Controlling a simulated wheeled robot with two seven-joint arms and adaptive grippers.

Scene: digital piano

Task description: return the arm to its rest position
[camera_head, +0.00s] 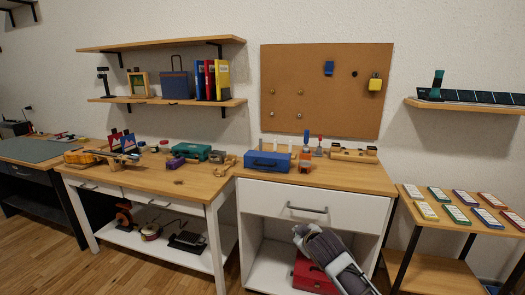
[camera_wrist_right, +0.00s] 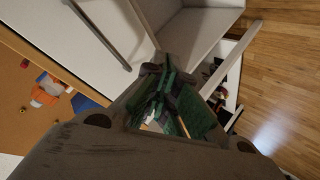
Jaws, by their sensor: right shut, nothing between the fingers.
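My right arm (camera_head: 335,262) comes in from the bottom right in the head view. It is in front of the white cabinet's open lower compartment, below the drawer, and hides part of the red case there. In the right wrist view my right gripper (camera_wrist_right: 168,74) points away from the camera. Its dark and green fingers are together with nothing held between them. My left arm and gripper are not in the head view.
The white cabinet (camera_head: 264,193) has a drawer handle (camera_head: 307,209); a red case (camera_head: 306,273) sits below. A blue box (camera_head: 268,161) stands on top. A workbench (camera_head: 205,183) is to the left, a table with several small coloured boxes (camera_head: 427,211) to the right.

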